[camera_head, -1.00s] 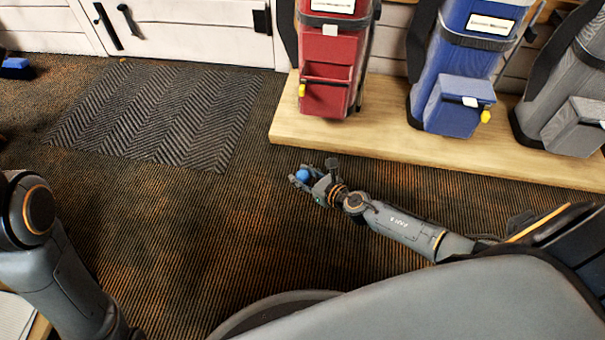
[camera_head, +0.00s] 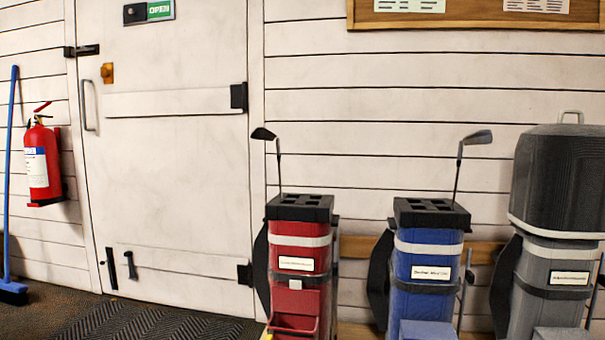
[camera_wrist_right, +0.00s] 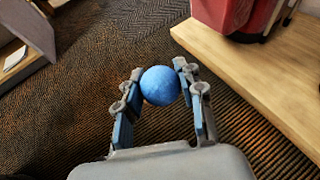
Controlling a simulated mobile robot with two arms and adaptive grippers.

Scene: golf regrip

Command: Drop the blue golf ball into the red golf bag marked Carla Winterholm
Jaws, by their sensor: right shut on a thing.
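The blue golf ball (camera_wrist_right: 160,86) is held between the fingers of my right gripper (camera_wrist_right: 160,95) in the right wrist view, above the carpet. The red golf bag (camera_head: 299,262) stands upright at the middle of the head view, with a black divided top (camera_head: 300,207) and one club rising from it. Its white name label (camera_head: 296,263) is too small to read. The lower part of the red bag also shows at the top of the right wrist view (camera_wrist_right: 232,14), beyond and to the right of the ball. Neither gripper shows in the head view now.
A blue bag (camera_head: 428,270) with a club and a grey bag with a dark hood (camera_head: 560,180) stand right of the red one. The wooden platform (camera_wrist_right: 262,72) has a raised edge. A door (camera_head: 170,160), fire extinguisher (camera_head: 41,163) and blue broom (camera_head: 10,190) are at left.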

